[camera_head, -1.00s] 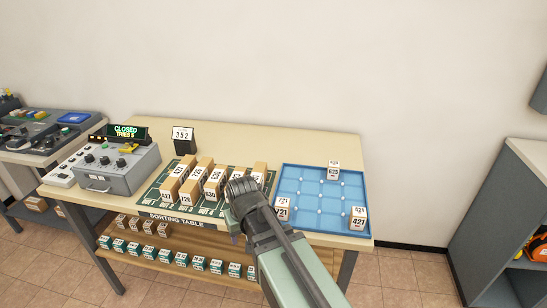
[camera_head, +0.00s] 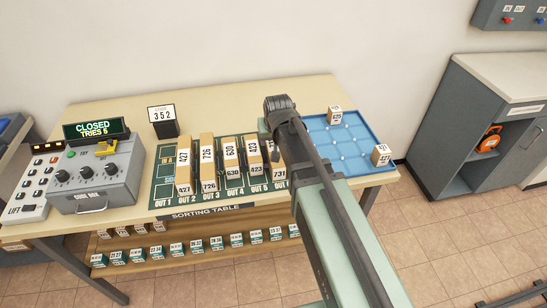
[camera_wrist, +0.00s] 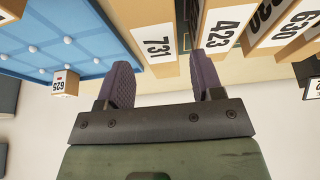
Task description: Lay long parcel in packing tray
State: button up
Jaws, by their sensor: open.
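Several long cardboard parcels with white number labels lie side by side on the green sorting mat (camera_head: 165,172); they include parcel 427 (camera_head: 184,165), parcel 726 (camera_head: 208,160), parcel 630 (camera_head: 230,155) and parcel 423 (camera_head: 252,150). Parcel 731 (camera_head: 278,172) is partly covered by my arm. In the wrist view, parcel 731 (camera_wrist: 150,15) lies ahead between my gripper's (camera_wrist: 162,70) spread, empty fingers; contact is unclear. Parcel 423 (camera_wrist: 221,25) is close to the right finger. The blue tray (camera_head: 350,150) is right of the mat, its left part hidden by my arm.
Small boxes 625 (camera_head: 335,115) and 421 (camera_head: 381,154) stand in the tray. A grey control box (camera_head: 100,180) reading CLOSED and a 352 sign (camera_head: 162,119) stand at left. The table's back strip (camera_head: 230,100) is clear. A grey cabinet (camera_head: 440,115) stands at right.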

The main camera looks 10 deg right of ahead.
jog(key=b+x, duration=0.5)
jog(key=x, duration=0.1)
jog(key=shift+d+f, duration=0.1)
jog(key=shift+f, duration=0.1)
jog(key=shift+s+r+p, duration=0.1)
jog(key=shift+r+p, duration=0.15)
jog(key=shift+p, duration=0.05)
jog(key=c, duration=1)
